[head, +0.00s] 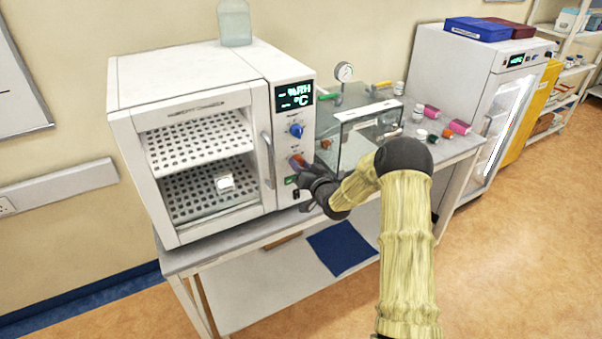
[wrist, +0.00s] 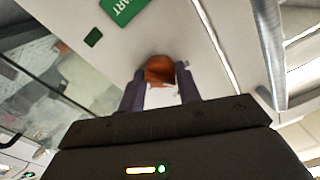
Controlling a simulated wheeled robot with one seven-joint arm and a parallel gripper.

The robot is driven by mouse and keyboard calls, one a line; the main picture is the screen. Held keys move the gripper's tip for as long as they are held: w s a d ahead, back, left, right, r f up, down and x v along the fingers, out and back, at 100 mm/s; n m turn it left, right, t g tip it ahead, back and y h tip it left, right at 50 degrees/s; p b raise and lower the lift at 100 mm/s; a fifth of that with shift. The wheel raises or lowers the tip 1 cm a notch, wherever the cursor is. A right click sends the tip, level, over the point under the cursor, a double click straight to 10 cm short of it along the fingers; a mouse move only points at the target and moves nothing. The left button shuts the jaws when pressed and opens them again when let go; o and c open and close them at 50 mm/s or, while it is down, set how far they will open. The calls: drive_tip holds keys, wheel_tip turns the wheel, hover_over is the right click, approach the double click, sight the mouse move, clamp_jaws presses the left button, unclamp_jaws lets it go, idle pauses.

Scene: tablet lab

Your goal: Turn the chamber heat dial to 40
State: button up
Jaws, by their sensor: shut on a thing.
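The white humidity chamber (head: 190,75) stands on the bench at left, its door closed. Its right-hand panel has a green display (head: 294,96) showing dashes beside %RH and °C. Below it are a blue dial (head: 296,130) and an orange dial (head: 296,159). My gripper (head: 303,167) is at the orange dial, partly covering it. In the wrist view, the gripper's two fingers (wrist: 160,88) are closed on either side of the orange dial (wrist: 160,69). The dial's markings and pointer cannot be read. A green START label (wrist: 122,8) shows near it.
A clear glass box (head: 362,135) and a pressure gauge (head: 344,72) stand right of the chamber, close to my arm. Small bottles and pink-capped vials (head: 460,127) lie farther right. The chamber's door handle (head: 268,160) is just left of my gripper.

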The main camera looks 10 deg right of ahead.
drive_tip(key=m+b, duration=0.2)
drive_tip(key=m, duration=0.1)
drive_tip(key=shift+d+f+m+b, duration=0.1)
drive_tip(key=shift+m+b, duration=0.25)
drive_tip(key=shift+m, duration=0.05)
drive_tip(key=shift+m+b, duration=0.7)
drive_tip(key=shift+m, duration=0.8)
drive_tip(key=o, duration=1)
drive_tip(key=shift+c, duration=0.2)
drive_tip(key=b+v, duration=0.4)
drive_tip(key=v, duration=1.3)
drive_tip(key=shift+s+r+b, duration=0.2)
drive_tip(key=shift+b, duration=0.1)
